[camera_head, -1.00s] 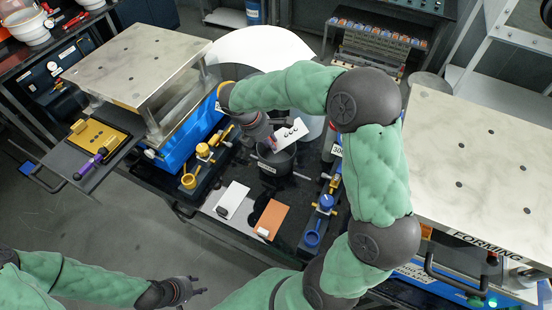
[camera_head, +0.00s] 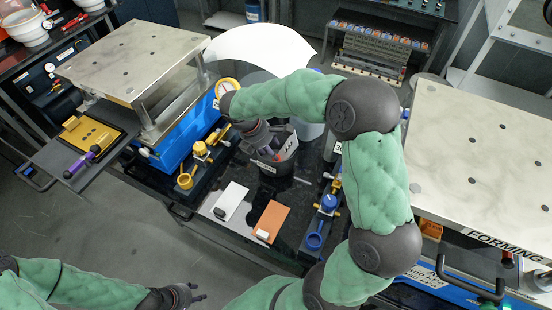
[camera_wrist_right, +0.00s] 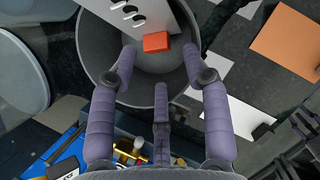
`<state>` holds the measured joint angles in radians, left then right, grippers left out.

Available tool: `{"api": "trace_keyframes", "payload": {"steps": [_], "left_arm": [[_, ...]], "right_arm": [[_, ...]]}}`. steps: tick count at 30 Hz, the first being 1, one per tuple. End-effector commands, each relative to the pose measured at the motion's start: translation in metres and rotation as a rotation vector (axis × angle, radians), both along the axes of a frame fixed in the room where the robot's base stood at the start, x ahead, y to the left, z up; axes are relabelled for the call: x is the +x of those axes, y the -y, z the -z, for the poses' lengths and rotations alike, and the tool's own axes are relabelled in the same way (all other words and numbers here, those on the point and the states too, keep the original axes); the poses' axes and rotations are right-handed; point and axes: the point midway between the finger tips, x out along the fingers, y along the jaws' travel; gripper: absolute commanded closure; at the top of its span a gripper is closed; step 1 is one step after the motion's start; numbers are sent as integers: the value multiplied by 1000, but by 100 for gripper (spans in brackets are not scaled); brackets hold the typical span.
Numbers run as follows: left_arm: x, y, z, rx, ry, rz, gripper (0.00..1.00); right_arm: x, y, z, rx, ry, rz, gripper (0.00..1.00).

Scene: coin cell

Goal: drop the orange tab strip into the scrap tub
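The orange tab strip (camera_wrist_right: 155,14) is a pale plate with a row of dark holes and an orange block at its end. In the right wrist view it leans inside the mouth of the round scrap tub (camera_wrist_right: 92,52). In the head view the dark tub (camera_head: 274,184) has the strip (camera_head: 288,147) sticking up, tilted, at its opening. My right gripper (camera_wrist_right: 160,62) is open over the tub, its fingers apart and not closed on the strip. My left gripper (camera_head: 190,296) is open and empty at the bottom left.
A white sheet (camera_head: 231,198) with a dark tab and an orange sheet (camera_head: 273,216) with a white tab lie before the tub. A yellow fixture (camera_head: 186,181) stands left and a blue fixture (camera_head: 315,240) right. Metal-topped presses (camera_head: 137,55) flank the black table.

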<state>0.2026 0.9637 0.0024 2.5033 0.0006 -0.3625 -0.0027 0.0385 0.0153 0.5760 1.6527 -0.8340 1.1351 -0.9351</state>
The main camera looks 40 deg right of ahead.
Motion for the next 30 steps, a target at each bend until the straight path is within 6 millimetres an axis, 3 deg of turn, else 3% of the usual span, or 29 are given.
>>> {"api": "trace_keyframes", "payload": {"steps": [10,24,30], "left_arm": [[0,0,0,0,0,0,60],[0,0,0,0,0,0,60],[0,0,0,0,0,0,60]], "right_arm": [[2,-4,-10,-1,3,-1,52],[8,-37,-88,1,3,-2,52],[9,-44,-107,0,1,-1,52]]}}
